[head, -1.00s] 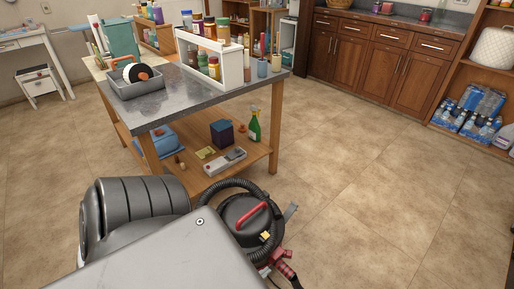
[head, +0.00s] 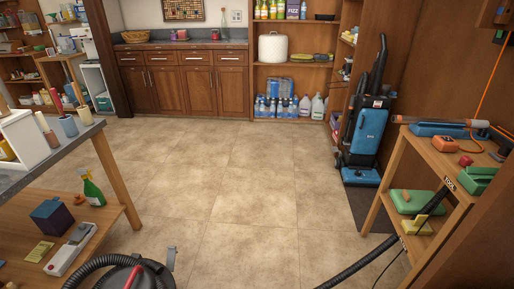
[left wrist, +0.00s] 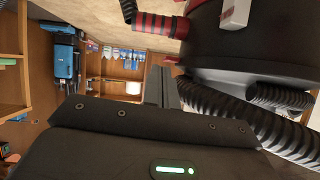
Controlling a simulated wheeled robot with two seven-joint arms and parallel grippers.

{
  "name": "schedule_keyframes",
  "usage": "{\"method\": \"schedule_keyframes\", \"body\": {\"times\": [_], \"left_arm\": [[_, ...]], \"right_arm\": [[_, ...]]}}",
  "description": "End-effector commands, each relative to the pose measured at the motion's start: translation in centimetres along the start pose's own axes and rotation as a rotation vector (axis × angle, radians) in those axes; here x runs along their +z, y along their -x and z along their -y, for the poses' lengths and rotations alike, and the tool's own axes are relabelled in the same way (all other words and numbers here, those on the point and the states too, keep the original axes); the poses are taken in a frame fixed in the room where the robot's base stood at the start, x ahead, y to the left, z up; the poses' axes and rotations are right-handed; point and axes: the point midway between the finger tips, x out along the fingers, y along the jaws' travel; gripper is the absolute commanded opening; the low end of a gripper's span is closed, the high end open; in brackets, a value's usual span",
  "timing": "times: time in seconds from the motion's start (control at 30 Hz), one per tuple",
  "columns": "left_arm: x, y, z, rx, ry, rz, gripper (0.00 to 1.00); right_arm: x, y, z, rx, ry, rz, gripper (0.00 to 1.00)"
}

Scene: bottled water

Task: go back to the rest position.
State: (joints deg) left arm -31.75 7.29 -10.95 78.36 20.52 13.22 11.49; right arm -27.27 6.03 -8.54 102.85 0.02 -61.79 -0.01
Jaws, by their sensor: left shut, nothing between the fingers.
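My left gripper (left wrist: 162,88) shows in the left wrist view, with its narrow grey fingers together and nothing between them. It is close beside the black canister vacuum (left wrist: 245,45) and its ribbed hose. I cannot make out the left gripper in the head view. My right gripper is in neither view. Packs of bottled water (head: 272,107) stand on the low shelf of the wooden shelving at the back, and they also show small in the left wrist view (left wrist: 125,54).
A workbench (head: 105,170) stands at the left, with the canister vacuum (head: 122,276) at its near end. A blue upright vacuum (head: 368,135) and a wooden tool cart (head: 447,152) stand at the right. A black hose (head: 372,255) crosses the floor near the cart. The middle floor is clear.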

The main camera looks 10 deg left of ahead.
Motion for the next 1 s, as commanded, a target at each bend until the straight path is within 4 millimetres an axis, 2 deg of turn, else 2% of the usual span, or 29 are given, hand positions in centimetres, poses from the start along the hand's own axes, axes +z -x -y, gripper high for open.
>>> {"method": "schedule_keyframes", "body": {"times": [0.1,0.2,0.37,0.67,0.8,0.9,1.0], "left_arm": [[2.4,-0.3,-1.3,0.022,-0.023,0.241,0.00],[3.7,0.2,-2.7,0.061,-0.055,0.431,0.00],[4.1,1.3,-4.3,0.120,-0.108,0.626,0.00],[2.8,3.2,-5.8,0.201,-0.195,0.833,0.00],[0.7,3.5,-6.5,0.234,-0.227,0.869,0.00],[-1.2,2.4,-7.0,0.239,-0.223,0.826,0.00],[-0.1,2.6,-6.8,0.238,-0.227,0.843,0.00]], "right_arm": [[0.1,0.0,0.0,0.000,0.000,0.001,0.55],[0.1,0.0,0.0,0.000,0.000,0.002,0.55],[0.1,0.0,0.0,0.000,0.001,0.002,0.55],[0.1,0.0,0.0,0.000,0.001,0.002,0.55],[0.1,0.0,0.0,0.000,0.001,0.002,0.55],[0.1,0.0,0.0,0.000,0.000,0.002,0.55],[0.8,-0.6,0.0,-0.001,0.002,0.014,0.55]]}}
